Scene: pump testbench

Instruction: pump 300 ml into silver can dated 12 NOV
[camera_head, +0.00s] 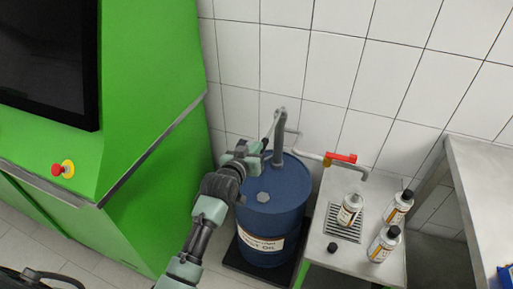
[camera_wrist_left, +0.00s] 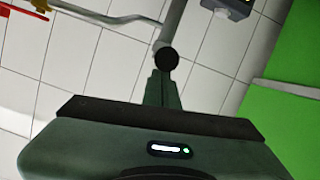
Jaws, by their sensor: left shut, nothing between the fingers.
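A blue oil drum (camera_head: 272,214) stands on a black base, with a grey hand pump (camera_head: 280,140) on top. The pump's outlet pipe runs right to a red valve handle (camera_head: 341,158) and a spout. A silver can (camera_head: 349,212) without a cap stands on the drain grate below the spout. Two silver cans with black caps, one behind (camera_head: 399,208) and one in front (camera_head: 383,245), stand to its right. The dates are too small to read. My left gripper (camera_head: 264,147) is shut and empty beside the pump. In the left wrist view a black knob (camera_wrist_left: 166,59) shows at its fingertips (camera_wrist_left: 162,76).
A loose black cap (camera_head: 332,247) lies on the small metal table (camera_head: 343,268). A green cabinet (camera_head: 155,150) with a screen and a red emergency button (camera_head: 63,169) stands at the left. A higher steel bench (camera_head: 482,190) is at the right. The tiled wall closes the back.

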